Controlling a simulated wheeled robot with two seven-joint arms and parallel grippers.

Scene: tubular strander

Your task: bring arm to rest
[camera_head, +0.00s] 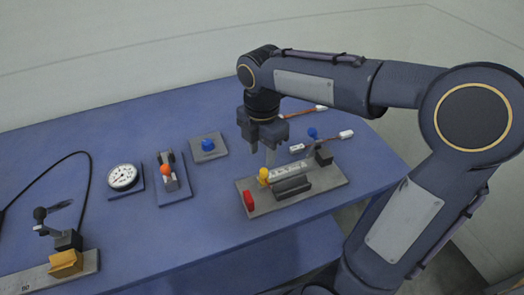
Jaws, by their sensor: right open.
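My right arm (322,83) comes in from the right and bends down over the blue table (120,221). My right gripper (269,160) points down with its fingers apart, above or just behind a grey base plate (262,208). The plate carries a red block (248,200), a yellow piece (263,174), a dark block (293,188) and a silver bar (290,172). Whether the fingertips touch the bar or the yellow piece I cannot tell. My left gripper is not in view.
Left of the plate lie a blue button on a grey pad (208,146), an orange-knobbed lever (166,170) and a round gauge (122,177). A ruler-like bar with a yellow block (66,262) lies at lower left. Cables with white ends (346,134) lie behind the plate.

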